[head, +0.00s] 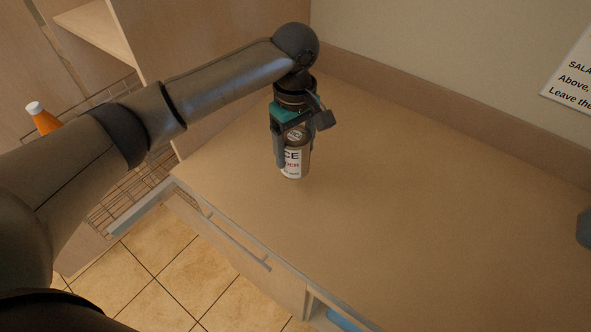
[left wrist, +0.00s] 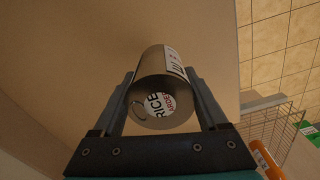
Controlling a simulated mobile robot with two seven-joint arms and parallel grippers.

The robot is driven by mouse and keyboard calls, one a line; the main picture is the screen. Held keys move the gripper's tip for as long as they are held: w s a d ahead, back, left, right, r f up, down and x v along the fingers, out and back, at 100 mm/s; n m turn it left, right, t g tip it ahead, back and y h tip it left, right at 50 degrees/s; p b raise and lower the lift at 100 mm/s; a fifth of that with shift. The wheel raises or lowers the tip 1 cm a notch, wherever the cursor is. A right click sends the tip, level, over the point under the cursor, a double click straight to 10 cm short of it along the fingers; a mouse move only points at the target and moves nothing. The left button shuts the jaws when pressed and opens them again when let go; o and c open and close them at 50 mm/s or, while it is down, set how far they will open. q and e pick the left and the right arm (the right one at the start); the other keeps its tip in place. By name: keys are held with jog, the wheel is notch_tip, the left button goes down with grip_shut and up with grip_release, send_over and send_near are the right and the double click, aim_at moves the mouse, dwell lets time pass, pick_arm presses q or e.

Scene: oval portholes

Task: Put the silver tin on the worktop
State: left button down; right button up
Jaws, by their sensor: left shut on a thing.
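The silver tin (head: 294,163) has a white label with dark and red lettering. It stands upright at the worktop (head: 400,210), towards its left end; its base looks to be on or just above the surface, and I cannot tell which. My left gripper (head: 293,148) points down from above and is shut on the tin. In the left wrist view the tin (left wrist: 163,92) sits between the two fingers, with its ring-pull lid and round rice label facing the camera. My right gripper is not in view.
A wire basket (head: 115,205) is pulled out at the left, with an orange bottle (head: 43,119) beyond my arm. A paper sign (head: 575,75) hangs on the wall. A dark object (head: 584,229) shows at the right edge. The worktop's middle is clear.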

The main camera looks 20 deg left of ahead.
aim_at(295, 136)
pick_arm(q)
notch_tip(295, 136, down, 6)
jog(key=shift+f+b, duration=0.25)
jog(key=shift+b, duration=0.25)
grip_release()
jog(key=shift+f, duration=0.15)
jog(key=shift+r, duration=0.3)
notch_tip(295, 136, up, 12)
jog(key=shift+f+p, duration=0.15)
jog(key=shift+p, duration=0.85)
